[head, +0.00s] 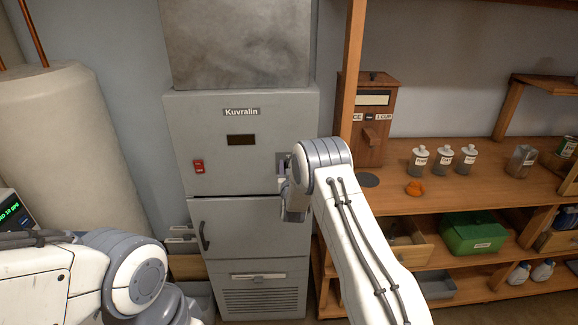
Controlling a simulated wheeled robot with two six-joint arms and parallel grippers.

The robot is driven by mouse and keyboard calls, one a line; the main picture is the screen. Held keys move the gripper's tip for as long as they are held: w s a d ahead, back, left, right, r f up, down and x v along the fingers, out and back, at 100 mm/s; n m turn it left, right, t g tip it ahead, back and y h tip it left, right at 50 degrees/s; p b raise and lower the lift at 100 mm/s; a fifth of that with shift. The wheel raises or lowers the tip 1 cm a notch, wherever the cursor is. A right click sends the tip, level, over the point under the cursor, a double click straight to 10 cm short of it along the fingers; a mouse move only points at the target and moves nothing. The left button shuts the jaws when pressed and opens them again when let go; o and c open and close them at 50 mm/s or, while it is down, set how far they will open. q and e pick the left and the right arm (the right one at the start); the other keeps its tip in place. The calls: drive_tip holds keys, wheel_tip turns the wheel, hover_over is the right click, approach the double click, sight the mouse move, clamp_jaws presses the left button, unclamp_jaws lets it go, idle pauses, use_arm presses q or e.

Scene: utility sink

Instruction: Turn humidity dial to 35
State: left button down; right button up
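The grey Kuvralin cabinet (215,125) stands in the middle of the head view, with a small dark display (241,140) and a red switch (198,167) on its upper panel. No humidity dial or scale can be read. A small grey fitting (282,160) shows at the panel's right side, partly covered by my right arm. My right gripper (293,205) is in front of the cabinet's right side. Its fingers are mostly hidden by my wrist, so its opening and any contact cannot be told. My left arm is at the lower left; its gripper does not show.
The cabinet has a lower door with a dark handle (204,236) and a vent below. A pale tank (70,140) stands left.

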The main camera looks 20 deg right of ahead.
clamp_jaws()
drive_tip(key=shift+s+d+f+m+b, duration=0.1)
drive_tip(key=shift+d+f+m+b, duration=0.25)
drive_tip(key=shift+m+b, duration=4.2)
drive_tip(key=shift+s+d+f+m+b, duration=0.1)
drive_tip(key=shift+d+f+m+b, duration=0.25)
drive_tip(key=shift+m+b, duration=4.15)
drive_tip(key=shift+s+d+f+m+b, duration=0.15)
drive_tip(key=shift+f+m+b, duration=0.6)
drive_tip(key=shift+b, duration=7.4)
drive_tip(key=shift+r, duration=0.3)
drive_tip(key=shift+d, duration=0.1)
drive_tip(key=shift+o, duration=0.9)
unclamp_jaws()
drive_tip(key=shift+w, duration=0.1)
